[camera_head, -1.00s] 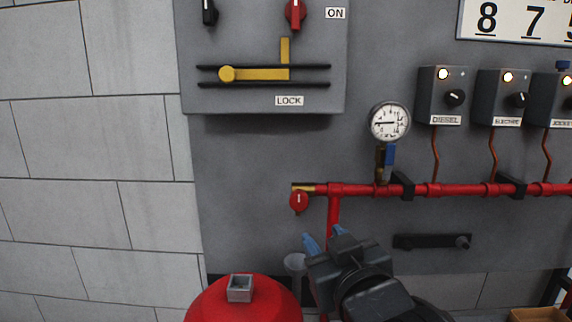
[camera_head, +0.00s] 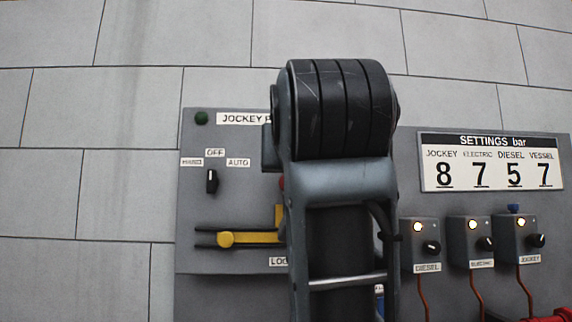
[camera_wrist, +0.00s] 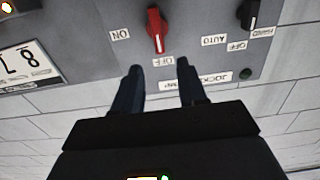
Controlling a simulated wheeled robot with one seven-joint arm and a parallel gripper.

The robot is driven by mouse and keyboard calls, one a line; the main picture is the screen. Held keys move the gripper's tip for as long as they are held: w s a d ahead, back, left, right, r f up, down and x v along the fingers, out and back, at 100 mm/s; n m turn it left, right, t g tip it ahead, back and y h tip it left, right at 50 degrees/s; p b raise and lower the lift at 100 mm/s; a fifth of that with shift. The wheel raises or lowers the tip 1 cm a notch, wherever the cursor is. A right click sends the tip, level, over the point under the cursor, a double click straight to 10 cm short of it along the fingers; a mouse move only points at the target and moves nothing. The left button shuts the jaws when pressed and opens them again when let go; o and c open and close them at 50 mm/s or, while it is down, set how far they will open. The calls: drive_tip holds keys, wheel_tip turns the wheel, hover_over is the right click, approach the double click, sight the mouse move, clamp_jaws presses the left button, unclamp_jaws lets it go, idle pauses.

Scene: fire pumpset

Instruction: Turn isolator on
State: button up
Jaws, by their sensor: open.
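The red isolator knob (camera_wrist: 156,30) is on the grey jockey panel (camera_wrist: 95,65), seen upside down in the wrist view. Its white mark points at the OFF label (camera_wrist: 163,61); the ON label (camera_wrist: 120,34) is at its left. My gripper (camera_wrist: 160,66) is open, its two dark fingers apart, with nothing between them. The fingertips show just below the knob in the picture and do not surround it. In the head view my arm hides most of the knob and all of my gripper.
A black selector knob (camera_head: 212,181) sits beside the isolator on the panel. Below is a yellow lever (camera_head: 250,237) on dark rails. Control boxes (camera_head: 420,243) and a settings board (camera_head: 492,162) are to the right. White block wall surrounds the panel.

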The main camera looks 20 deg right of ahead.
drive_tip(key=p+x, duration=0.1)
drive_tip(key=x, duration=0.6)
drive_tip(key=shift+w+p, duration=0.3)
drive_tip(key=shift+p, duration=0.05)
drive_tip(key=shift+d+r, duration=0.1)
clamp_jaws()
